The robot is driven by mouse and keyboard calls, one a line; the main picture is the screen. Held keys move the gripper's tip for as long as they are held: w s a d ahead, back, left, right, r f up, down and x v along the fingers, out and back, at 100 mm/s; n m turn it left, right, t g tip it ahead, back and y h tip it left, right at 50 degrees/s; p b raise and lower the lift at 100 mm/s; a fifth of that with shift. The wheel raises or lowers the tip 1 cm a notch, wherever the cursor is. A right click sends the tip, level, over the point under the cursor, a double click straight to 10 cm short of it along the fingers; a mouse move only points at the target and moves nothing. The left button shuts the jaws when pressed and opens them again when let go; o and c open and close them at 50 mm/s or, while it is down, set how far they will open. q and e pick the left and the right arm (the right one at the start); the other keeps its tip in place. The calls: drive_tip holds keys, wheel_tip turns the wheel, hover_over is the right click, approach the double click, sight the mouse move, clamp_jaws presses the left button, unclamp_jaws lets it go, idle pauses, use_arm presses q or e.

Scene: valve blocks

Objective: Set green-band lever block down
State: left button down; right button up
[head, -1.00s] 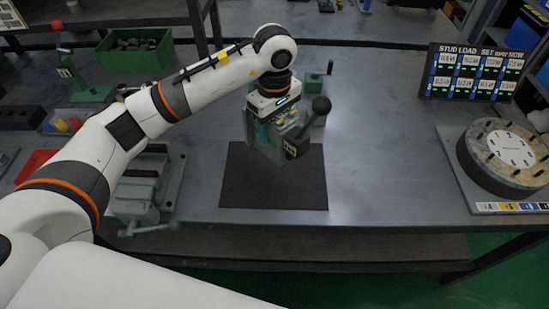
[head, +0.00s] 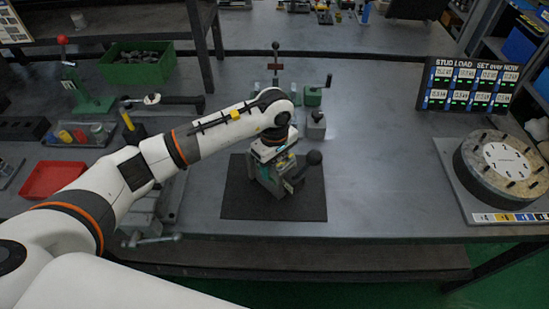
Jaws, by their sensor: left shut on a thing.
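The lever block (head: 270,187) is a grey-green block with a dark ball knob on a short lever at its right side. It is over the dark mat (head: 235,205) at the middle of the bench, and its base appears to be at or very near the mat. My left gripper (head: 268,162) points down from above and is shut on the block's top. The fingers are mostly hidden by the wrist and block. A green band cannot be made out clearly. My right gripper is not in view.
Behind the mat stand a green block with a crank (head: 312,95) and a small grey block (head: 316,126). A vise (head: 150,215) and a red tray (head: 54,179) are at left. A round stud plate (head: 500,163) is at right. The bench between mat and plate is clear.

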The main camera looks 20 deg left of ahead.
use_arm(q)
drive_tip(key=shift+r, duration=0.1)
drive_tip(key=c, duration=0.9)
unclamp_jaws()
drive_tip(key=shift+f, duration=0.2)
drive_tip(key=o, duration=0.4)
drive_tip(key=shift+s, duration=0.1)
drive_tip(key=shift+r, duration=0.1)
drive_tip(key=shift+r, duration=0.2)
wheel_tip(320, 180, up, 11)
drive_tip(key=b, duration=0.2)
drive_tip(key=shift+f+b, duration=0.2)
drive_tip(key=shift+b, duration=0.15)
drive_tip(key=shift+r, duration=0.6)
